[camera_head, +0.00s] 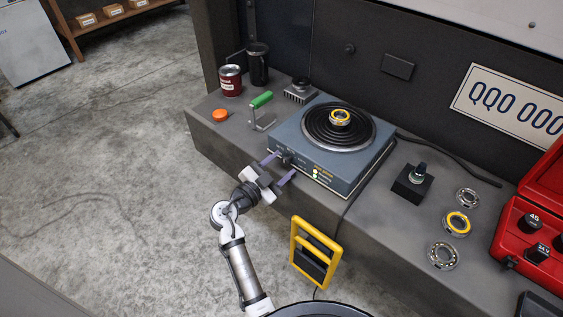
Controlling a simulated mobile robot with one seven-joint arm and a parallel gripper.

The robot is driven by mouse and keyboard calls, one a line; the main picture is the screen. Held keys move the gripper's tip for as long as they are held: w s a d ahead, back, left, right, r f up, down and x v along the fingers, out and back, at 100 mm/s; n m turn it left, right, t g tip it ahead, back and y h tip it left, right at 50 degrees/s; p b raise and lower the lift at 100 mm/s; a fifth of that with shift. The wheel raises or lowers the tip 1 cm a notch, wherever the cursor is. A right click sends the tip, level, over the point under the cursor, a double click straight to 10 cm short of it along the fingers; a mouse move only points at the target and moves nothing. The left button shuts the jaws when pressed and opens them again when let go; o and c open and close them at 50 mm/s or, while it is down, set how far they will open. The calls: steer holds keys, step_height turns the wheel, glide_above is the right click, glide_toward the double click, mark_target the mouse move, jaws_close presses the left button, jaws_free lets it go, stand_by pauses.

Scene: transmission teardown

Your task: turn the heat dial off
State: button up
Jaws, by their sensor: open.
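The hot plate (352,172) is a blue-grey box on the bench with a round dark coil (318,130) on top. A yellow-rimmed bearing (340,117) sits on the coil. The small dark heat dial (286,159) is on the left part of the hot plate's front face, with small green lights to its right. My gripper (281,167) is open in front of that face, its two purple-grey fingers spread to either side of the dial. I cannot tell whether they touch it. The dial's pointer setting is too small to read.
A green-handled tool (262,101), orange button (220,116), red can (230,82) and black cup (258,66) stand left. Loose bearings (456,222), a black block (412,184) and a red toolbox (530,215) are right. A yellow-framed item (304,226) is at the bench front.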

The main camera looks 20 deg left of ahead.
steer(key=shift+w+d, duration=0.15)
steer(key=shift+w, duration=0.25)
steer(key=c, duration=1)
steer(key=shift+o, duration=0.2)
